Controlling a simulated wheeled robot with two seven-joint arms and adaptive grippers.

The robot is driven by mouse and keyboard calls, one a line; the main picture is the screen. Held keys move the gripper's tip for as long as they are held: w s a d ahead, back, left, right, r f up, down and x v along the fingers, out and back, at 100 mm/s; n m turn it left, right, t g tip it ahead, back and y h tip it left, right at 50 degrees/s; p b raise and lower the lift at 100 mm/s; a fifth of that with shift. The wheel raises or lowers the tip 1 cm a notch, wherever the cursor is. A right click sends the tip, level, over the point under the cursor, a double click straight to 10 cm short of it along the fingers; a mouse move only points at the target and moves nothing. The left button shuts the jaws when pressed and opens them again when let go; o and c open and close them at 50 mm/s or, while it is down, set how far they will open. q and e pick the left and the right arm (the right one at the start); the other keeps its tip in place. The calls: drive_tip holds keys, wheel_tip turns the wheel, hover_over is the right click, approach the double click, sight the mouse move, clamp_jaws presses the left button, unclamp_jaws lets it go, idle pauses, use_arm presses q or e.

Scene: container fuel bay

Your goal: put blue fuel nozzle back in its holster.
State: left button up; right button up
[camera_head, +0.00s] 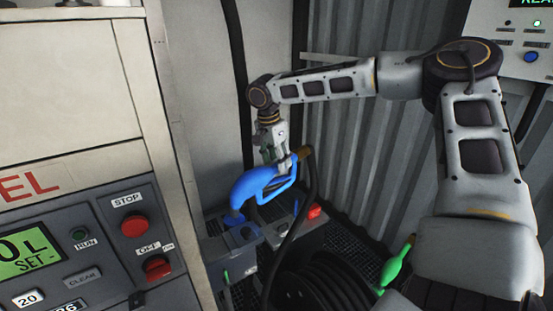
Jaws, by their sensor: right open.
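The blue fuel nozzle (250,184) is in the middle of the head view, with its spout end pointing down at the left. That lower end meets the top of a grey holster-like box (231,252); how far it sits inside, I cannot tell. A black hose (308,190) runs down from the nozzle's brown rear end. My right gripper (272,162) hangs just above and behind the nozzle's handle, pointing down, with its jaws open. Its fingertips are partly hidden by the nozzle, so I cannot tell whether they touch it. My left gripper is not in view.
A control panel (88,240) with a screen, red stop button and switch fills the left. A green nozzle (397,264) stands at lower right near a coiled black hose (325,290). A red object (314,212) lies behind. Corrugated wall (345,165) closes the back.

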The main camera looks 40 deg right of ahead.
wheel_tip(320, 180, up, 12)
drive_tip(key=a, duration=0.2)
drive_tip(key=shift+a, duration=0.2)
idle(0.5)
drive_tip(key=shift+s+f, duration=0.1)
idle(0.7)
drive_tip(key=shift+s, duration=0.1)
